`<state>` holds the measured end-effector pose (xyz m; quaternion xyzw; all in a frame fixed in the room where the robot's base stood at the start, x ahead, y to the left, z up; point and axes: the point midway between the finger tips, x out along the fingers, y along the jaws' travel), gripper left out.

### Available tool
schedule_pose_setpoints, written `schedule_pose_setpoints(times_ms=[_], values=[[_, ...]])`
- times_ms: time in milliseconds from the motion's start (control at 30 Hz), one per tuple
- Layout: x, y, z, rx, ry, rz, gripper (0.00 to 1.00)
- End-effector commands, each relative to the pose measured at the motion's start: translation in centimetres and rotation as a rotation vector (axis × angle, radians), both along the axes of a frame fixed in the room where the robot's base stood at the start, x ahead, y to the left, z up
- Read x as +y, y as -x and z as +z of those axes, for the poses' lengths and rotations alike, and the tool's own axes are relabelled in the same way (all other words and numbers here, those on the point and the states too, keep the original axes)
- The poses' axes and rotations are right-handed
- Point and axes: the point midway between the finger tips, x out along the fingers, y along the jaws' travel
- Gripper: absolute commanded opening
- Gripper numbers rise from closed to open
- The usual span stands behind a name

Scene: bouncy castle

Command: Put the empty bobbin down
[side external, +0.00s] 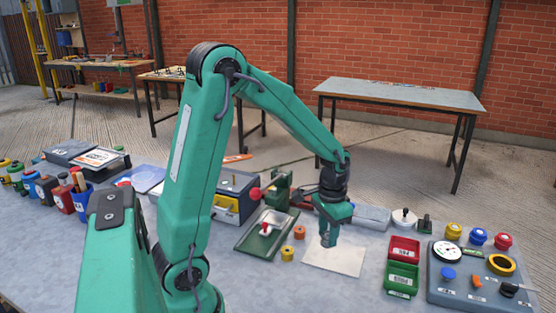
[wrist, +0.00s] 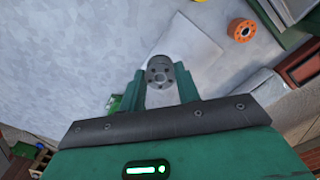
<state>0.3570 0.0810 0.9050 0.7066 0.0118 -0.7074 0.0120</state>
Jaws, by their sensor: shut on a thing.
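My gripper (wrist: 159,82) is shut on a grey bobbin (wrist: 159,71), a disc with a ring of holes and no thread visible on it. It sits between the two green fingertips. In the side external view my gripper (side external: 328,236) points down over a white sheet (side external: 345,262) on the grey table (side external: 235,285). The bobbin is hard to make out there, and I cannot tell whether it touches the sheet. The sheet also shows behind the fingers in the wrist view (wrist: 190,50).
An orange spool (side external: 299,232) and a yellow spool (side external: 287,254) stand left of the sheet, near a green tray (side external: 262,240). The table's front left is clear.

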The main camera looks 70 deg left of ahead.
Motion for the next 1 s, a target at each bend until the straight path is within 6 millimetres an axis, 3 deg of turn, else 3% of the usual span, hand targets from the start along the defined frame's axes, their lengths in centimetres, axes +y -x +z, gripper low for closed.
schedule_pose_setpoints(times_ms=[200,400,767,1000], values=[[3.6,-0.6,-2.2,0.001,0.000,0.004,0.11],[5.7,-1.0,-3.5,0.000,0.000,0.001,0.11],[6.1,-1.1,-4.1,0.000,0.000,-0.001,0.11],[6.1,-1.0,-6.6,0.002,0.001,-0.001,0.11]])
